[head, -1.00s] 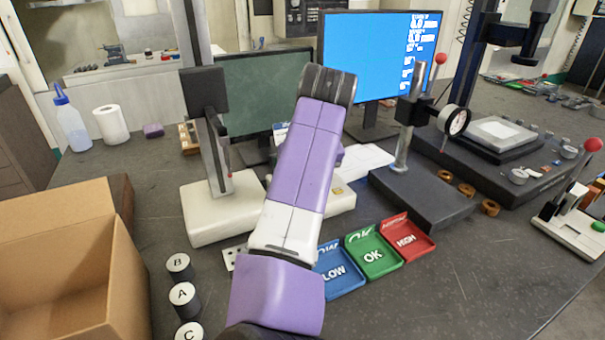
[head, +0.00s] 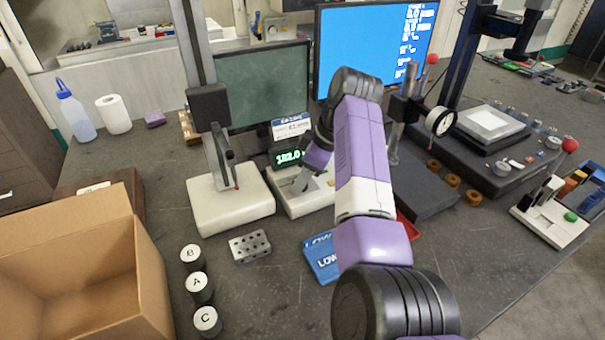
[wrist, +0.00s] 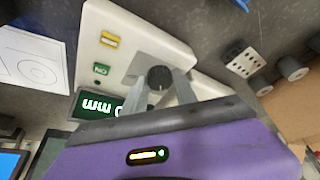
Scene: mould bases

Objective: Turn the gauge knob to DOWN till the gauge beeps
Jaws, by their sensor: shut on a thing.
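The gauge has a pale base (head: 318,200), which also shows in the wrist view (wrist: 160,28), and a lit display with green digits (head: 288,157). In the wrist view its dark round knob (wrist: 159,78) sits between my two fingers. My gripper (wrist: 161,84) is shut on the knob from both sides. In the head view my gripper (head: 302,183) is low over the gauge base, and the knob is hidden there. A yellow marking (wrist: 109,40) and a green marking (wrist: 99,69) lie on the base beside the knob. Their words are too small to read.
A stand with a pale base (head: 230,205) is left of the gauge. A metal block with holes (head: 250,246), lettered cylinders (head: 200,288) and an open carton (head: 150,270) are nearer. A blue LOW tray (head: 318,262) is partly behind my arm.

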